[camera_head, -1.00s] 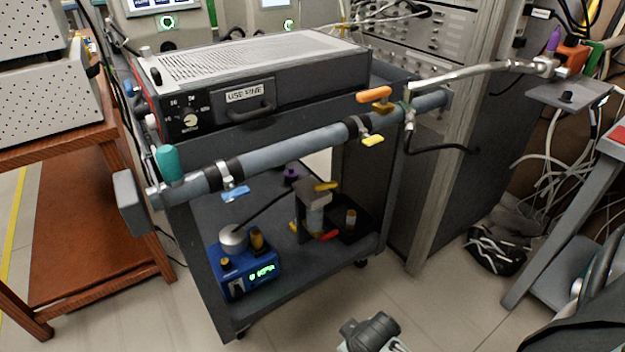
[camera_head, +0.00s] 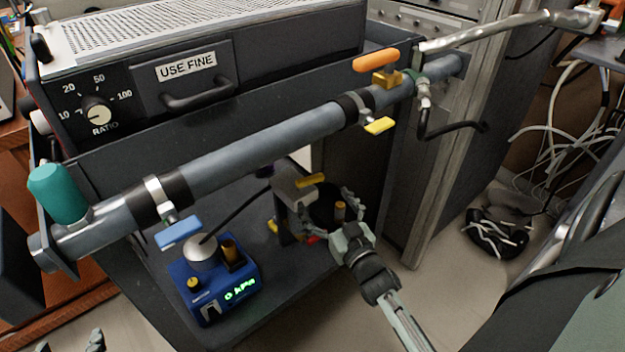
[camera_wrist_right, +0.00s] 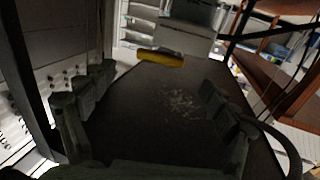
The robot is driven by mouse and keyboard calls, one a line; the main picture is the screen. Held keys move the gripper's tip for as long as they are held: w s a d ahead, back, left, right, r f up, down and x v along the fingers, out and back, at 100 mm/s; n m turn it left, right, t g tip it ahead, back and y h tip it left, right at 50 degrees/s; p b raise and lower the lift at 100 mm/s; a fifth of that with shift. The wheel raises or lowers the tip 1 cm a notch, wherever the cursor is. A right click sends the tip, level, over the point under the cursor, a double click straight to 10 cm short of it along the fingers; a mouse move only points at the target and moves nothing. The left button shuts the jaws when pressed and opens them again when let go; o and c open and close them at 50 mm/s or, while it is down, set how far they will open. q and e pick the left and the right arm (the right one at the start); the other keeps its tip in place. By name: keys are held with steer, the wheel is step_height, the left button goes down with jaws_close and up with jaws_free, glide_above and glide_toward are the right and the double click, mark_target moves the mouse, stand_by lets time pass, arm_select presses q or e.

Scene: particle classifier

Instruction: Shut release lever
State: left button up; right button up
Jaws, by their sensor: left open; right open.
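None of the levers is readably marked as the release lever. A yellow lever (camera_head: 311,179) sits on top of a grey device (camera_head: 290,190) on the cart's lower shelf. My right gripper (camera_head: 322,212) is open and empty, just in front of and below that device. In the right wrist view, a yellow bar (camera_wrist_right: 160,57) lies beyond the open fingers (camera_wrist_right: 155,105), apart from them, above a dark, speckled surface. Red and yellow parts low on the device are partly hidden by the gripper. My left gripper (camera_head: 96,341) shows only partly at the bottom left, open.
A grey pipe (camera_head: 270,141) crosses above the shelf, with a blue handle (camera_head: 179,232), a yellow handle (camera_head: 379,125), an orange handle (camera_head: 376,60) and a teal cap (camera_head: 57,193). Cables (camera_head: 496,232) lie on the right floor.

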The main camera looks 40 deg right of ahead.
mark_target(313, 182)
steer(key=w, duration=0.3)
steer(key=w+d, duration=0.1)
steer(key=w, duration=0.1)
steer(key=shift+w, duration=0.1)
arm_select(q)
steer(key=shift+w+d+r+t+h, duration=0.3)
steer(key=shift+d+r+t, duration=0.2)
steer(key=shift+r, duration=0.2)
steer(key=shift+w+d+r+t+h, duration=0.25)
steer(key=shift+d+r+t, duration=0.15)
steer(key=shift+d+r, duration=0.2)
arm_select(e)
steer(key=shift+w+d, duration=0.1)
steer(key=shift+w, duration=0.65)
steer(key=shift+c, duration=0.6)
